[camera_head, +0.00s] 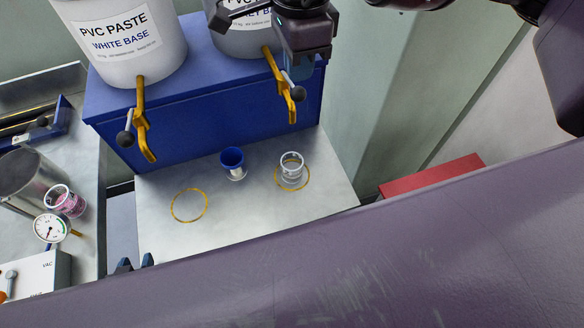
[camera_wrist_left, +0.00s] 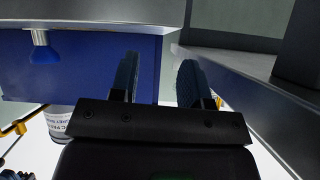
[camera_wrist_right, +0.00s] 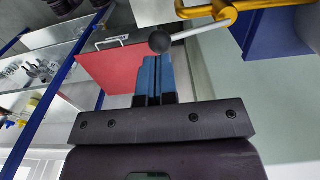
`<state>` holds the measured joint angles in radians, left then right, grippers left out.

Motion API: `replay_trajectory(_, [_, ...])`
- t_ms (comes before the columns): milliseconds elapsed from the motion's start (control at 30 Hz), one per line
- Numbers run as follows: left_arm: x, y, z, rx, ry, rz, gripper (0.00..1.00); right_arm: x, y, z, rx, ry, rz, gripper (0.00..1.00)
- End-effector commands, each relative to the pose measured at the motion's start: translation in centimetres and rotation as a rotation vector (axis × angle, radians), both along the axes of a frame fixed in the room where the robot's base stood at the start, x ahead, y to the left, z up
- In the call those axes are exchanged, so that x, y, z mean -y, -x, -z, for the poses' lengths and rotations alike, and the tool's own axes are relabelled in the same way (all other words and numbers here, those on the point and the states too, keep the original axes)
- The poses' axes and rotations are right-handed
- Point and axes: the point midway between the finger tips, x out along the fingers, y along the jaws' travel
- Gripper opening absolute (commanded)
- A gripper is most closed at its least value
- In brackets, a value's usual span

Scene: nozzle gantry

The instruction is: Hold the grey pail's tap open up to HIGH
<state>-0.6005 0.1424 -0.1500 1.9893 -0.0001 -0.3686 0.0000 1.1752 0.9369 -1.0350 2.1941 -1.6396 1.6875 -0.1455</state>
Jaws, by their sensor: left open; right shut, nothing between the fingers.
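The grey pail (camera_head: 240,42) stands on the blue box, partly hidden behind my right arm. Its yellow tap (camera_head: 281,82) hangs at the front, with a black ball knob (camera_head: 298,93) on its lever. In the right wrist view the ball (camera_wrist_right: 159,41) on its silver lever is just beyond the fingertips; I cannot tell whether they touch. My right gripper (camera_head: 297,70) is shut and empty, beside the tap. A clear cup (camera_head: 291,160) stands in the right yellow ring below; its level marks are not legible. My left gripper (camera_head: 134,264) is open and empty, low at the bench's front left.
The white pail (camera_head: 130,55) with its own yellow tap (camera_head: 141,110) stands left on the blue box (camera_head: 210,105). A gauge (camera_head: 51,228) is far left. A red box (camera_head: 430,175) is right.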

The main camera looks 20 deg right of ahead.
Motion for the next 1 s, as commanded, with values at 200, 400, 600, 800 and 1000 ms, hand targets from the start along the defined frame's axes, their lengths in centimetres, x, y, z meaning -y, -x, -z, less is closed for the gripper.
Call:
replay_trajectory(200, [0.0,0.1,0.1,-0.003,0.000,0.000,0.43,0.0,0.0,0.0,0.000,0.000,0.000,0.00])
replay_trajectory(400, [0.0,0.2,0.5,-0.004,0.000,0.000,0.43,0.0,0.0,0.5,0.000,0.000,0.000,0.00])
replay_trajectory(600, [0.0,0.3,1.3,-0.008,0.000,-0.001,0.43,0.0,0.0,1.2,0.000,0.000,0.000,0.00])
replay_trajectory(800, [0.0,0.3,1.6,-0.001,0.000,0.000,0.43,0.0,0.0,2.0,0.000,0.000,0.000,0.00])
replay_trajectory(1000, [0.0,0.3,1.9,0.008,-0.001,0.001,0.43,0.0,0.0,2.8,-0.002,0.000,0.000,0.00])
